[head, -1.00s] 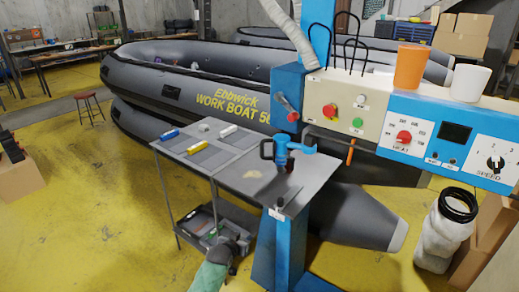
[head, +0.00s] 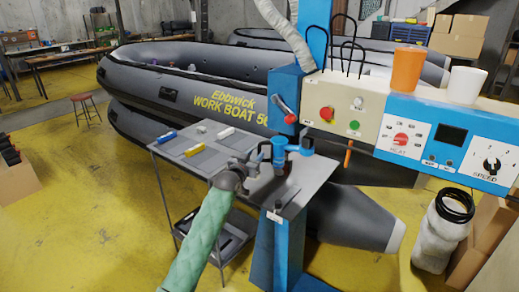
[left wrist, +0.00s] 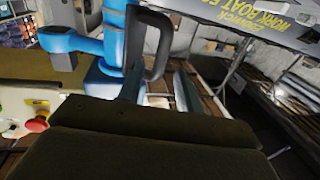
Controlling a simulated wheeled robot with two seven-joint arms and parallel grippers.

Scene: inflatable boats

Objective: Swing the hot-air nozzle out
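The hot-air nozzle (head: 280,152) is a blue jointed arm on the blue machine column, above the grey table. Its dark looped handle sticks out at its left side. In the left wrist view the blue nozzle arm (left wrist: 75,42) is at upper left, and the dark handle (left wrist: 160,45) hangs just ahead of my fingers. My left gripper (head: 250,168) is at the handle, coming from the front left. In the left wrist view its fingers (left wrist: 160,92) are apart, with the handle's end near the gap; I cannot tell whether they touch it. My right gripper is not in view.
The grey table (head: 215,165) holds blue, yellow and white small items on its left part. The control panel (head: 345,112) with red and green buttons stands right of the nozzle. A grey inflatable boat (head: 180,90) lies behind. Orange (head: 407,68) and white cups stand on the machine.

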